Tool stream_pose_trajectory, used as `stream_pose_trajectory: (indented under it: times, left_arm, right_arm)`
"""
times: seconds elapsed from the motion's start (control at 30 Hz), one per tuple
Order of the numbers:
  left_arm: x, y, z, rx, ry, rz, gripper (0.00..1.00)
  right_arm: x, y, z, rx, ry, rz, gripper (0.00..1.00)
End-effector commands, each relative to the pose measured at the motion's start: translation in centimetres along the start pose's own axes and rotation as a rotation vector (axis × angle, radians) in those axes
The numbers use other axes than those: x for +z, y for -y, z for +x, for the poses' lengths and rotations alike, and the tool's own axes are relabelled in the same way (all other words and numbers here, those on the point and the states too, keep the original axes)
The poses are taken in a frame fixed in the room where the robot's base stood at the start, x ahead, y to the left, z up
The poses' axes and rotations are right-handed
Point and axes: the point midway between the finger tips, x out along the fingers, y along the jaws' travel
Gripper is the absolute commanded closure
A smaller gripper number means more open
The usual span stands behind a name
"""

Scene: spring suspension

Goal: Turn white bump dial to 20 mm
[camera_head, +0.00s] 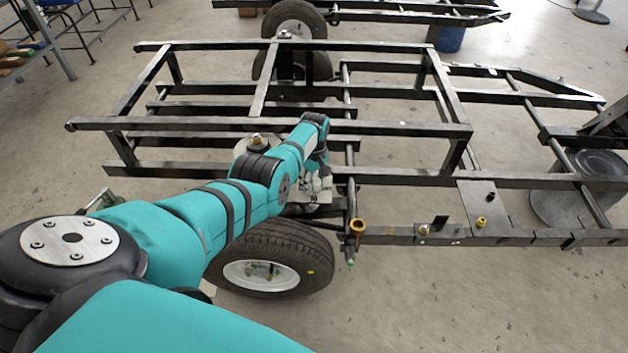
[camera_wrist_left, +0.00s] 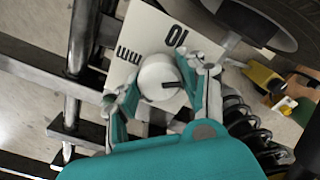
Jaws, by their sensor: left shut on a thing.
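The white bump dial (camera_wrist_left: 157,75) is a round white knob with a black pointer line, seen in the left wrist view. It sits on a white plate (camera_wrist_left: 143,32) with a large black "10" and "mm"-like lettering, both turned in the picture. The pointer line points to the right in that view, below the "10"; no "20" is readable. My left gripper (camera_wrist_left: 162,92) is shut on the dial, one finger on each side. In the head view my left gripper (camera_head: 319,182) reaches down into the frame above the wheel, and the dial cannot be made out there. My right gripper is out of view.
A black metal chassis frame (camera_head: 400,125) surrounds the gripper, with bars close by. A wheel (camera_head: 300,240) stands just below my arm. A black coil spring (camera_wrist_left: 245,125) is right of the gripper in the wrist view. The floor (camera_head: 450,310) in front is clear.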

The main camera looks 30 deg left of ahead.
Motion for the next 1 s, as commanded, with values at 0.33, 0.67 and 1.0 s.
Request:
stream_pose_trajectory:
  times: [0.33,0.67,1.0]
  left_arm:
    - [0.03,0.01,0.01,-0.001,0.001,0.33,0.91]
    - [0.01,-0.02,0.02,0.0,0.0,0.644,0.91]
    - [0.03,-0.04,0.01,0.0,0.0,0.967,0.91]
  right_arm:
    - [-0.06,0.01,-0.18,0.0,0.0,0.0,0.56]
    - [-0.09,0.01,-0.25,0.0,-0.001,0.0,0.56]
    - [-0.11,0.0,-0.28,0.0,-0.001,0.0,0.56]
